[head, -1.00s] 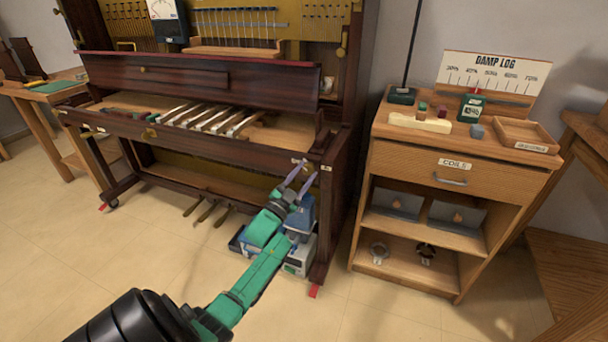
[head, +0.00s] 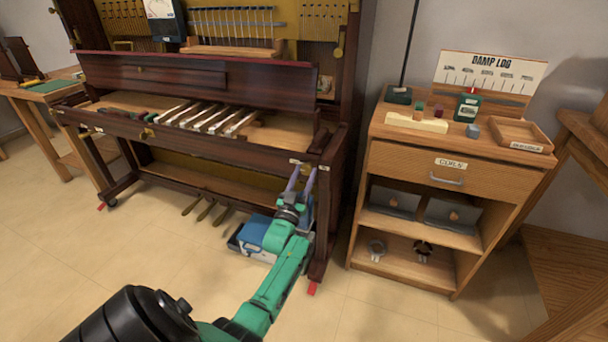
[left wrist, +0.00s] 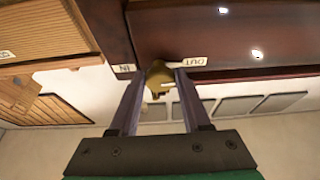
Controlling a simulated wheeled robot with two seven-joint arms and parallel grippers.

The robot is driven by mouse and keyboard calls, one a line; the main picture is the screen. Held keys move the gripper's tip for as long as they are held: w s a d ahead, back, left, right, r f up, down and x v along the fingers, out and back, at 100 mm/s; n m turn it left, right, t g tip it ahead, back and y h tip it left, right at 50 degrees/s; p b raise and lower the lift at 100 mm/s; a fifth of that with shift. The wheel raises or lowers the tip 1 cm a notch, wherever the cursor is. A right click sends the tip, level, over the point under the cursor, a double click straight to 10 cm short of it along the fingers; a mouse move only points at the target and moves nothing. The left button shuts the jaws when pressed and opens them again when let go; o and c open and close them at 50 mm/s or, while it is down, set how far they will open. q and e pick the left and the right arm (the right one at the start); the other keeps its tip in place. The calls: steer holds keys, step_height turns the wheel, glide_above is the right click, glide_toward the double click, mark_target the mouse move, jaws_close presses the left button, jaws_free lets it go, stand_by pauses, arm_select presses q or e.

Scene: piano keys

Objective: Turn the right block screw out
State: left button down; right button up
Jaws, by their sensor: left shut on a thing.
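The right block screw (left wrist: 159,84) is a brass thumb-head under the right end of the piano's dark front rail (left wrist: 240,72). It shows in the left wrist view between an OUT label (left wrist: 192,62) and an IN label (left wrist: 124,68), both upside down there. My left gripper (head: 303,172) reaches up to the rail from below; in the left wrist view its two fingers (left wrist: 161,76) are shut on the screw's sides. In the head view the screw is too small and covered to make out. My right gripper is in neither view.
A blue and white device (head: 255,235) sits on the floor beneath the piano, close behind my left arm. The piano's right leg (head: 325,235) stands just right of the gripper. A wooden cabinet (head: 455,182) stands further right. The floor in front is clear.

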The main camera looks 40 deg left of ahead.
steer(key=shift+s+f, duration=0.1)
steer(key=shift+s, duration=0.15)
arm_select(q)
steer(key=shift+c, duration=2)
jaws_free()
steer(key=shift+s, duration=0.1)
steer(key=shift+s+d+f, duration=0.15)
steer(key=shift+s+f, duration=0.1)
steer(key=shift+s, duration=0.05)
steer(key=v, duration=0.3)
steer(key=shift+s+d+f+p, duration=0.1)
steer(key=shift+s+d+p, duration=0.05)
steer(key=shift+s+p, duration=0.2)
glide_toward(305, 173)
steer(key=v, duration=0.5)
steer(key=shift+s+d+p, duration=0.2)
steer(key=shift+s+p, duration=0.05)
steer(key=shift+p, duration=0.05)
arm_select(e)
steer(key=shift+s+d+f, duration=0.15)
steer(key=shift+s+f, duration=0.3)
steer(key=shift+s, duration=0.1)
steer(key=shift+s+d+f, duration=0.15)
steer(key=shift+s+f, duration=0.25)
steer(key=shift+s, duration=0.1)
